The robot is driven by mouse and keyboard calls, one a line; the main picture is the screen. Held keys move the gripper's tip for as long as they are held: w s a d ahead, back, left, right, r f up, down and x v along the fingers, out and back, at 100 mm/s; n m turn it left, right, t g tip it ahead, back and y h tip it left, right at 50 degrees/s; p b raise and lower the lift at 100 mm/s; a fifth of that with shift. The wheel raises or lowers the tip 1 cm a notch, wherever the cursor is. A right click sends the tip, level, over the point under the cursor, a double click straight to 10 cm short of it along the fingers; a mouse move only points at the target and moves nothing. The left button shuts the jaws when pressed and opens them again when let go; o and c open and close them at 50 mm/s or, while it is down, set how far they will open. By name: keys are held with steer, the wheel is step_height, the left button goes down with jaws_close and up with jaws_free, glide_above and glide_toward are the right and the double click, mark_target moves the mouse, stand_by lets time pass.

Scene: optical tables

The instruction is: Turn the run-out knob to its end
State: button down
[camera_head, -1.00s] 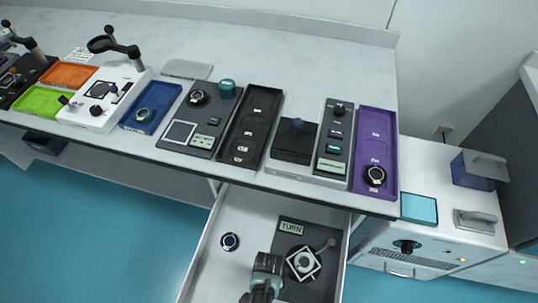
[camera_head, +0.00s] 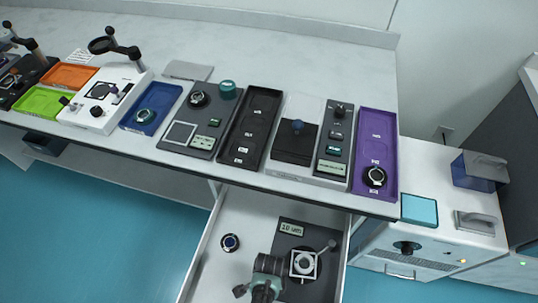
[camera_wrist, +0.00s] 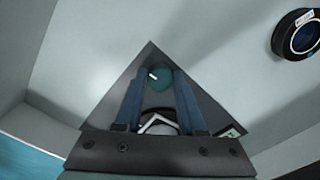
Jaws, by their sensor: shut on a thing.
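The run-out knob (camera_wrist: 158,77) is round and teal with a white mark, on a dark panel in the wrist view. My gripper (camera_wrist: 159,86) has its two blue fingers on either side of it, shut on it. In the head view my gripper (camera_head: 268,266) is over the dark panel (camera_head: 292,231) in the open drawer, and it hides the knob. A small display (camera_head: 291,229) reads "10 um".
The bench above holds several trays and devices, including a purple tray (camera_head: 375,137).

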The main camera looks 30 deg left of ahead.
steer(key=c, duration=0.5)
jaws_free()
step_height(320, 180, up, 13)
steer(key=p, duration=0.4)
